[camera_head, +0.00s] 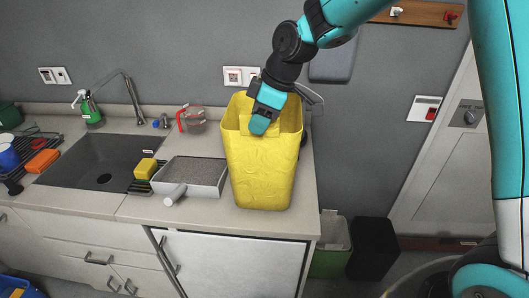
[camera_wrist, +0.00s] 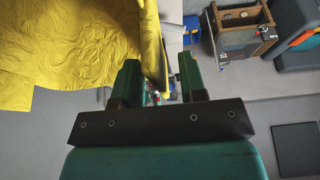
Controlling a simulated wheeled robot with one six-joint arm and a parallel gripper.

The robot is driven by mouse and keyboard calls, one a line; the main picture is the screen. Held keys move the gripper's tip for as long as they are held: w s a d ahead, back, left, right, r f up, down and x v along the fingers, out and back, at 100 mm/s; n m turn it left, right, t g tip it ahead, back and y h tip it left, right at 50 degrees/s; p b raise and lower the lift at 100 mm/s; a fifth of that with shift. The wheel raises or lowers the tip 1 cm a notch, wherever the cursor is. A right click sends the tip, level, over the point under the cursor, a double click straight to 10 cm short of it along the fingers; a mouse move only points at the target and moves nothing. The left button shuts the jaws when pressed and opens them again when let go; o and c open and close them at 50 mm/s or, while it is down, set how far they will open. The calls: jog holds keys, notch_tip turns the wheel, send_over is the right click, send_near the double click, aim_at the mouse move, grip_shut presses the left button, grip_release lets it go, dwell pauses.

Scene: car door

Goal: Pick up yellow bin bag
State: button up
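The yellow bin bag (camera_head: 262,170) stands upright and open-topped on the counter, right of the sink. In the wrist view the bag (camera_wrist: 85,50) fills the upper left. My gripper (camera_head: 259,126) points down at the bag's upper part, in front of its opening in the head view. In the wrist view my gripper (camera_wrist: 159,62) has its two fingers apart, with a narrow edge of the bag showing in the gap between them. I cannot tell whether either finger touches the bag. My gripper hides part of the bag's rim in the head view.
A grey tray (camera_head: 191,173) with a white roll stands left of the bag, beside a yellow sponge (camera_head: 146,168) and the sink (camera_head: 95,160). A red-handled measuring jug (camera_head: 194,121) is behind. Green (camera_head: 330,258) and black (camera_head: 372,250) bins stand on the floor at right.

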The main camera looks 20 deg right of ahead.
jog(key=shift+c, duration=0.4)
grip_shut()
jog(key=shift+r, duration=0.15)
